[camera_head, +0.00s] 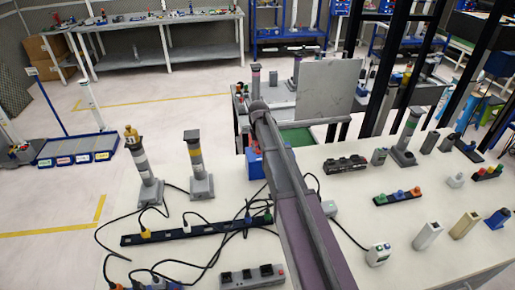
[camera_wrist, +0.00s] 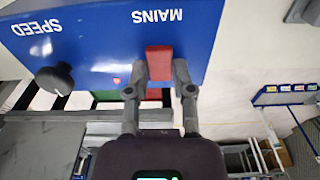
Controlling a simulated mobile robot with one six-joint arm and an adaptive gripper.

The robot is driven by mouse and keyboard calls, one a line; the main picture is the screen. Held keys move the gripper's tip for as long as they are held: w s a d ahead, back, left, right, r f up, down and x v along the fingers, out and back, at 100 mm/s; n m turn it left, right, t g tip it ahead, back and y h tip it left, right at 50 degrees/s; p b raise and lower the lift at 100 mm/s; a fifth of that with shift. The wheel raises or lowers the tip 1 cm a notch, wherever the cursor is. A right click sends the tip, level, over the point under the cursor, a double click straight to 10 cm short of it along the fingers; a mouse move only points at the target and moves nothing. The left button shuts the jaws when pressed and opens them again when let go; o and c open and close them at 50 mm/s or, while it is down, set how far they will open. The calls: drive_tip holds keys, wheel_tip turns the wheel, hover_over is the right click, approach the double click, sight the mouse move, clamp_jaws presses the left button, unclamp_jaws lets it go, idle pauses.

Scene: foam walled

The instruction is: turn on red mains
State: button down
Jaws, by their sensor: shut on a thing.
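The red mains switch (camera_wrist: 159,58) is a red block on a blue panel (camera_wrist: 100,30), below the upside-down white word MAINS in the wrist view. My gripper (camera_wrist: 160,70) has one finger on each side of the switch and is shut on it. The fingertips cover the switch's side edges, and whether it is on or off cannot be told. In the head view my arm hides the gripper and the switch.
A black knob (camera_wrist: 55,79) sits by the word SPEED, and a small red dot (camera_wrist: 116,80) lies between knob and switch. In the head view, a white table (camera_head: 420,255) holds power strips, cables and several small devices. A grey board (camera_head: 328,88) stands beyond my arm.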

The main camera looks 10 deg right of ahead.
drive_tip(key=shift+c, duration=2.4)
unclamp_jaws()
drive_tip(key=shift+s, duration=0.15)
